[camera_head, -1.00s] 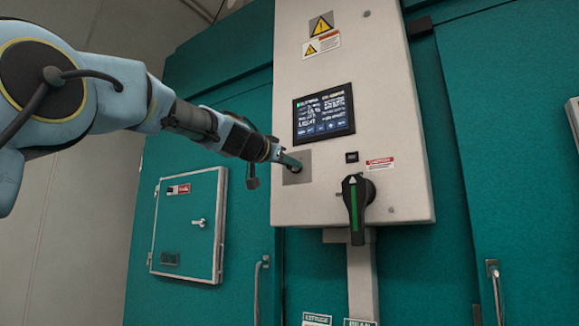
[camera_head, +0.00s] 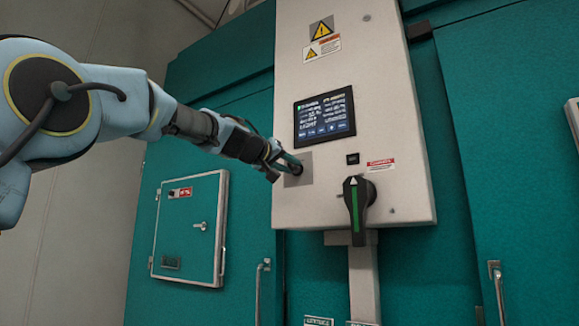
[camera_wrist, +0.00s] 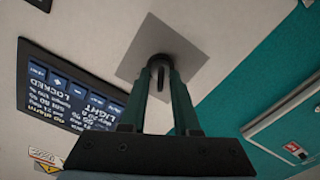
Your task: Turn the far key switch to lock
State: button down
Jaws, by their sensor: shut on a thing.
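The key switch (camera_wrist: 160,62) is a dark round lock with a key, set in a square grey metal plate on the pale control box. The plate (camera_head: 305,178) also shows in the head view, below and left of the touch screen. My gripper (camera_wrist: 160,72) is shut on the key, with one green finger on each side of it. In the head view my gripper (camera_head: 294,168) reaches the plate from the left and hides most of the switch. The touch screen (camera_wrist: 65,95) appears upside down in the wrist view and reads "LOCKED".
A black rotary handle with a green stripe (camera_head: 356,210) sticks out of the box, lower right of the switch. A small teal hatch (camera_head: 190,228) is on the wall at left. Vertical door handles (camera_head: 261,290) stand below. The space left of the box is open.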

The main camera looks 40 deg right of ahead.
jog(key=shift+n, duration=0.3)
jog(key=c, duration=1)
grip_release()
jog(key=b+v, duration=0.6)
jog(key=v, duration=0.4)
jog(key=shift+a, duration=0.4)
jog(key=shift+f, duration=0.1)
